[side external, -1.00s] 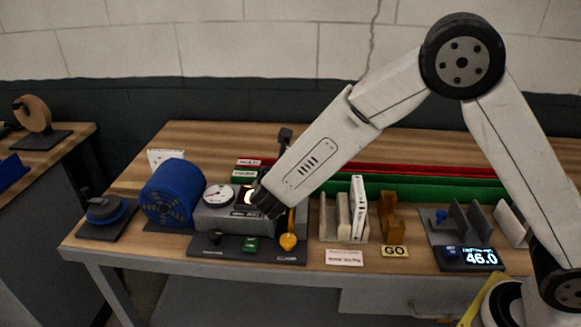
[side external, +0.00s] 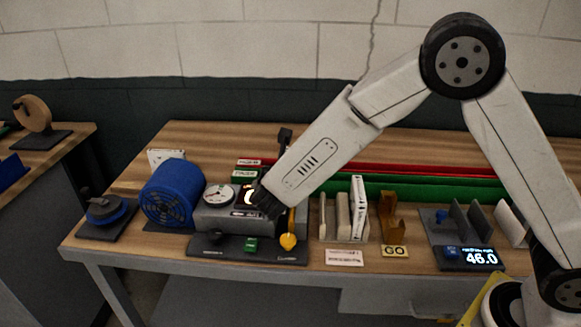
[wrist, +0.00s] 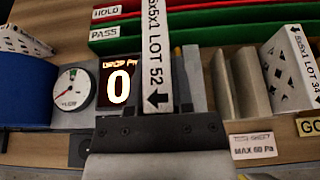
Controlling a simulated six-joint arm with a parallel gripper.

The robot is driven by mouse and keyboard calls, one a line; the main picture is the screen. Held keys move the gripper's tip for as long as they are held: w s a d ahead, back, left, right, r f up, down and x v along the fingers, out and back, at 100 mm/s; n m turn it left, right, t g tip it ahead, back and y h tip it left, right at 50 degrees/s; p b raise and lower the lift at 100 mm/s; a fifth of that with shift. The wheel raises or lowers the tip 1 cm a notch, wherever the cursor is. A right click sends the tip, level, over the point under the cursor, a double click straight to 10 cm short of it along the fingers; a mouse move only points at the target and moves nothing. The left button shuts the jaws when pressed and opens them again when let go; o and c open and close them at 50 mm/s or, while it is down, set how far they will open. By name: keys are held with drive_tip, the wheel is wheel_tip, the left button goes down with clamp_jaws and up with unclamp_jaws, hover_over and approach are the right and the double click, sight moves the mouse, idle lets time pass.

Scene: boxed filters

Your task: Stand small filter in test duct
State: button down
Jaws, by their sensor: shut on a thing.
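My gripper (wrist: 157,128) is shut on a small white filter (wrist: 156,60), whose edge reads "5x5x1 LOT 52" with an arrow. The filter stands out ahead of the jaws in the wrist view. In the side view my gripper (side external: 265,204) is over the right part of the grey test duct (side external: 212,216), just right of its lit display, and the held filter is hidden there. The duct carries a round gauge (wrist: 73,88) and a display (wrist: 119,84) reading 0. I cannot tell whether the filter is in the duct's slot.
A blue fan (side external: 170,196) stands left of the duct. A rack of filters (side external: 343,220), with one marked "LOT 34" (wrist: 294,70), stands to the right. Red and green strips lie behind.

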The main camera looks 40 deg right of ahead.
drive_tip(key=shift+f, duration=3.5)
idle(1.2)
drive_tip(key=shift+c, duration=2.1)
unclamp_jaws()
drive_tip(key=shift+v, duration=3.9)
drive_tip(key=s+d+m+g+y, duration=0.3)
drive_tip(key=s+d+m, duration=0.3)
drive_tip(key=m, duration=0.7)
drive_tip(key=s+d+m+g+y, duration=0.3)
drive_tip(key=s+d+m+y, duration=0.3)
drive_tip(key=s+m, duration=0.5)
drive_tip(key=m, duration=0.3)
drive_tip(key=shift+s+d+r+g, duration=0.25)
drive_tip(key=shift+d+r+g, duration=0.05)
drive_tip(key=shift+g, duration=0.1)
